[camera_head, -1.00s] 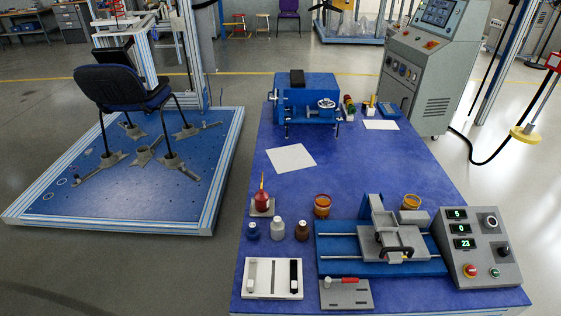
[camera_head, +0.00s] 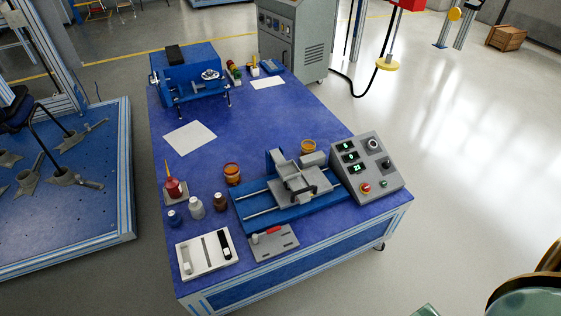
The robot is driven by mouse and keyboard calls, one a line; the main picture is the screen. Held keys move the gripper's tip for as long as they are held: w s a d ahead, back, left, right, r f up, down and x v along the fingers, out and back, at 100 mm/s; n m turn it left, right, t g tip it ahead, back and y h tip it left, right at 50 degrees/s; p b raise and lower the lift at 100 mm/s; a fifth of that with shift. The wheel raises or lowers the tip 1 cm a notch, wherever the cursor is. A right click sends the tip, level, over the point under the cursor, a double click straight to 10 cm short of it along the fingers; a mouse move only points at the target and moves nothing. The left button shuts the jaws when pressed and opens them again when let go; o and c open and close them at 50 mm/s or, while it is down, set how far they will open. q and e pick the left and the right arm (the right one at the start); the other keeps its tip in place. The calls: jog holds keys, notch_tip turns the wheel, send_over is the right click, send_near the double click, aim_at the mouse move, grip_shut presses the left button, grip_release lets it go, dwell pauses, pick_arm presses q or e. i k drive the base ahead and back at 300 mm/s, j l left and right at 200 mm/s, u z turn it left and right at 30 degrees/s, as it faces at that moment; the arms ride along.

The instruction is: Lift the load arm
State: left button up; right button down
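A small test machine (camera_head: 290,190) stands near the front of the blue table, in the head view. It has a blue base with two bright rails. On it sits a grey carriage with an upright grey block and a dark curved handle (camera_head: 302,192), which may belong to the load arm. The parts look lowered onto the carriage, but I cannot tell for sure which one is the load arm. Neither of my grippers shows. Green and bronze parts at the bottom right look like my own right arm, well apart from the machine.
A grey control box (camera_head: 368,168) with lit displays stands right of the machine. A grey plate with a red handle (camera_head: 273,243) lies in front. Floor to the right is clear.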

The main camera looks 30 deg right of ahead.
aim_at(289, 171)
jog(key=i+j, duration=0.1)
jog(key=i+j+z, duration=0.1)
jog(key=j+z, duration=0.45)
jog(key=z, duration=0.15)
jog(key=i+j+z, duration=0.1)
jog(key=j+z, duration=0.25)
